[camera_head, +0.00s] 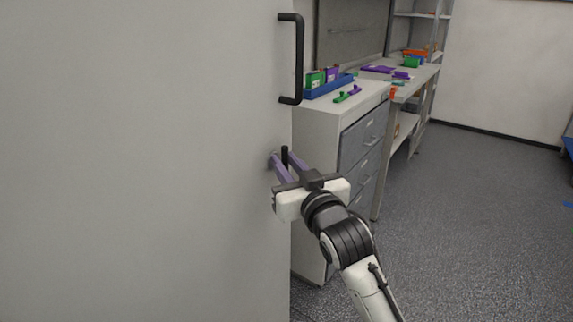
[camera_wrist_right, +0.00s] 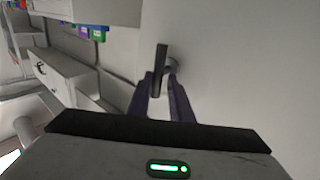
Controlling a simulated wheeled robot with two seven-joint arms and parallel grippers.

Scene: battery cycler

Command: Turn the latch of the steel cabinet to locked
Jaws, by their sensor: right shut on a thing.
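The steel cabinet (camera_head: 140,160) shows as a large plain grey door filling the left of the head view. It also fills the right of the right wrist view (camera_wrist_right: 250,60). Its latch is a small dark lever (camera_head: 285,156) low at the door's right edge, below the black handle. In the right wrist view the latch (camera_wrist_right: 160,70) stands upright between the purple fingers. My right gripper (camera_head: 284,160) is at the door's edge, shut on the latch. The fingers partly hide the latch's base. My left gripper is not in view.
A black bar handle (camera_head: 298,58) stands out above the latch. Right of the door is a grey drawer unit (camera_head: 362,140) with a blue tray (camera_head: 330,87) and small green and purple items on top. A workbench (camera_head: 425,78) stands behind.

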